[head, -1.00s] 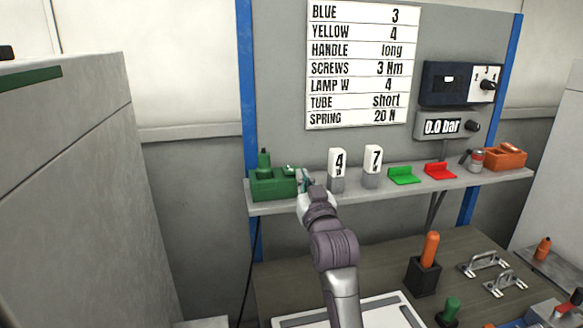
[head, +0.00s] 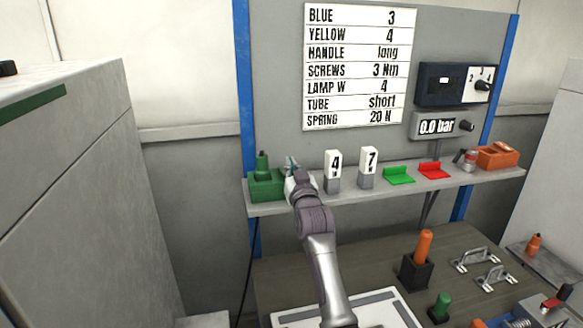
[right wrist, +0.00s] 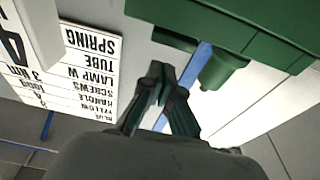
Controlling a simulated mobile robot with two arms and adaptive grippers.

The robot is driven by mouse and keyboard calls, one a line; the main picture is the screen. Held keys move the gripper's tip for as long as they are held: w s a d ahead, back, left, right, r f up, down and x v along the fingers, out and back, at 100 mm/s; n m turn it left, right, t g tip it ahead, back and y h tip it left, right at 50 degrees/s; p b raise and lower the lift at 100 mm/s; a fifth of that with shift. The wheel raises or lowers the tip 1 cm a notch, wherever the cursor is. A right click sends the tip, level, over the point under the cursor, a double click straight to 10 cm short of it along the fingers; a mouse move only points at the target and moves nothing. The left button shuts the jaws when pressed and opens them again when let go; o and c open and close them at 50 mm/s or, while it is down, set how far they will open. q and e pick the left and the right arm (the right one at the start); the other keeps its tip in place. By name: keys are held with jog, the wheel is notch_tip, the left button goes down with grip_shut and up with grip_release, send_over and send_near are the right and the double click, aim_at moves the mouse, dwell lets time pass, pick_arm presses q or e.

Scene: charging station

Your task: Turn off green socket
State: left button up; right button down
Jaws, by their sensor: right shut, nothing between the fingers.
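The green socket (head: 266,187) is a green box at the left end of the wall shelf, with a green cylinder (head: 262,163) standing up from its top. My right gripper (head: 291,164) is at the right end of the box, its fingertips about level with the top. In the right wrist view the picture is upside down; the fingers (right wrist: 160,86) are closed together and empty, beside the green box (right wrist: 215,22) and its cylinder (right wrist: 221,69). I cannot tell whether they touch it. Any switch on the box is hidden. My left gripper is not in view.
Two white number blocks (head: 333,164) (head: 367,162) stand on the shelf (head: 300,204) just right of my gripper. Green (head: 398,175) and red (head: 433,171) pieces lie farther right. A dark workbench (head: 360,262) with tools is below. A grey cabinet stands at left.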

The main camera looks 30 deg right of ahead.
jog(key=shift+s+f, duration=0.2)
jog(key=shift+f, duration=0.3)
jog(key=shift+s+f, duration=0.15)
jog(key=shift+f, duration=0.3)
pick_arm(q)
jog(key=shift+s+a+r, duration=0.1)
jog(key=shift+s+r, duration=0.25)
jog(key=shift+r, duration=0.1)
pick_arm(e)
jog(key=shift+w+f, duration=0.1)
jog(key=shift+a+f, duration=0.1)
jog(key=shift+f, duration=0.65)
jog(key=shift+r, duration=0.6)
notch_tip(320, 180, up, 4)
jog(key=p, duration=0.4)
pick_arm(q)
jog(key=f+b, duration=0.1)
jog(key=b, duration=0.1)
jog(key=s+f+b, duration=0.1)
jog(key=b, duration=0.2)
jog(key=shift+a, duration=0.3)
pick_arm(e)
jog(key=s+a+f, duration=0.2)
jog(key=s+f, duration=0.3)
jog(key=s, duration=0.4)
jog(key=shift+s+a+f, duration=0.15)
jog(key=shift+s+a, duration=0.05)
jog(key=shift+s, duration=0.1)
jog(key=shift+w+f, duration=0.1)
